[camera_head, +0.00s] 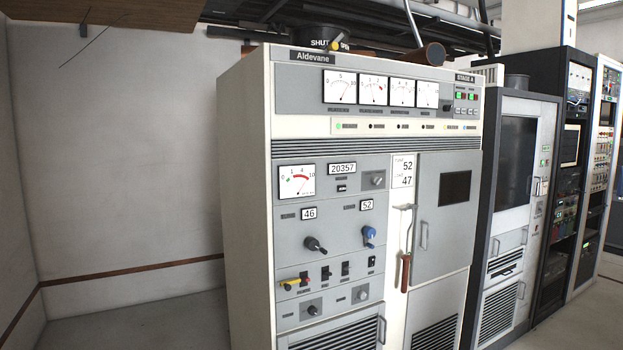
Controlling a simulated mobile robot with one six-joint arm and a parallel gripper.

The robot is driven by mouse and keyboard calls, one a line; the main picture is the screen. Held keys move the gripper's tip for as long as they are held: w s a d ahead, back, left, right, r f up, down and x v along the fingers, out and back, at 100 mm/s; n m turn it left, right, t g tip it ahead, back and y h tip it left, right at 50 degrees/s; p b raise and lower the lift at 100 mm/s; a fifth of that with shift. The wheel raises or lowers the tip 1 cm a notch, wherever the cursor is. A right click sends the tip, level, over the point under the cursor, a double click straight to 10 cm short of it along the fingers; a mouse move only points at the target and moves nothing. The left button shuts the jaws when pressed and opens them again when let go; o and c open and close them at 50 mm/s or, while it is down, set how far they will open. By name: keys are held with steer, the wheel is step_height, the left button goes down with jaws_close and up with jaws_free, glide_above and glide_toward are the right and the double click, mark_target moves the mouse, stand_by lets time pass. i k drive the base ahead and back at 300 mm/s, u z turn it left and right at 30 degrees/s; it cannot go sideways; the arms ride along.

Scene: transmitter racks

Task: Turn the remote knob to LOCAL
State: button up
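The task's remote knob cannot be told for certain, because the small labels are unreadable. The pale grey transmitter cabinet (245,190), marked Aldevane, carries several knobs on its front. A small dark knob (312,310) sits low on the left of the front, and a small silver knob (363,295) sits to its right. Another small silver knob (377,180) is higher, right of the 20357 counter. A large black crank knob (315,244) and a blue crank knob (369,236) sit mid-panel. My gripper is not in view.
A yellow-and-red lever (294,281) and several black switches sit above the low knobs. A red-handled lever (405,272) and a door handle (424,235) stand out at the right. More racks (517,150) adjoin on the right. Floor (165,325) at left is clear.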

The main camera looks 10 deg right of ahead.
mark_target(375, 180)
steer(key=z, duration=0.15)
steer(key=i, duration=1.35)
steer(key=z, duration=1.25)
steer(key=i, duration=0.6)
steer(key=z, duration=0.25)
steer(key=k, duration=0.85)
steer(key=z, duration=0.15)
steer(key=i, duration=0.85)
